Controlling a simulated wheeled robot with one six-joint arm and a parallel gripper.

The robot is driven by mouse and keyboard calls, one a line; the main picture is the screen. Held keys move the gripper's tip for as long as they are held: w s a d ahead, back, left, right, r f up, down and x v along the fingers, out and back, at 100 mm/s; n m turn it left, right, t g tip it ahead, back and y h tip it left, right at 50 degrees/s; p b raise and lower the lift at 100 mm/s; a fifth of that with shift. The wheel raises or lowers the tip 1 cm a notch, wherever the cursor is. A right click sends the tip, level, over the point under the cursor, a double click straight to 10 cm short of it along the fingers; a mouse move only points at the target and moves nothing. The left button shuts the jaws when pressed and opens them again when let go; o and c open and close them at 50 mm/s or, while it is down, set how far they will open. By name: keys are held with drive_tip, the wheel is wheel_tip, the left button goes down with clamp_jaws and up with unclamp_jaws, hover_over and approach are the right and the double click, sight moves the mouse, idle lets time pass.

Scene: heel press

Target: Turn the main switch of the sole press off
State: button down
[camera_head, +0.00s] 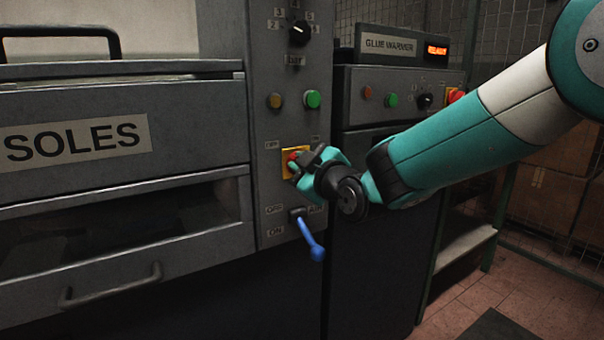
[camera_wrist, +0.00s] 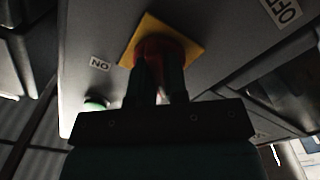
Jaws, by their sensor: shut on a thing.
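The main switch of the sole press is a red knob (camera_wrist: 158,45) on a yellow plate, below the lamps on the press's grey control panel. In the head view the yellow plate (camera_head: 286,171) shows partly behind my gripper (camera_head: 303,161). In the wrist view my two dark fingers (camera_wrist: 160,78) are closed on the red knob. An OFF label (camera_head: 272,144) is at the plate's upper left and an ON label (camera_wrist: 100,64) shows in the wrist view. My fingers hide much of the knob, so I cannot tell which label it points to.
A blue lever (camera_head: 311,240) hangs below the switch. A yellow lamp (camera_head: 274,101), a green button (camera_head: 313,99) and a black dial (camera_head: 300,32) are above. The glue warmer (camera_head: 395,100) stands close on the right; the SOLES drawer (camera_head: 110,190) is on the left.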

drive_tip(key=shift+a, duration=0.1)
idle(0.3)
drive_tip(key=c, duration=1.1)
unclamp_jaws()
drive_tip(key=shift+s, duration=0.1)
drive_tip(key=shift+c, duration=0.2)
drive_tip(key=b+v, duration=0.1)
drive_tip(key=v, duration=1.6)
drive_tip(key=shift+s, duration=0.15)
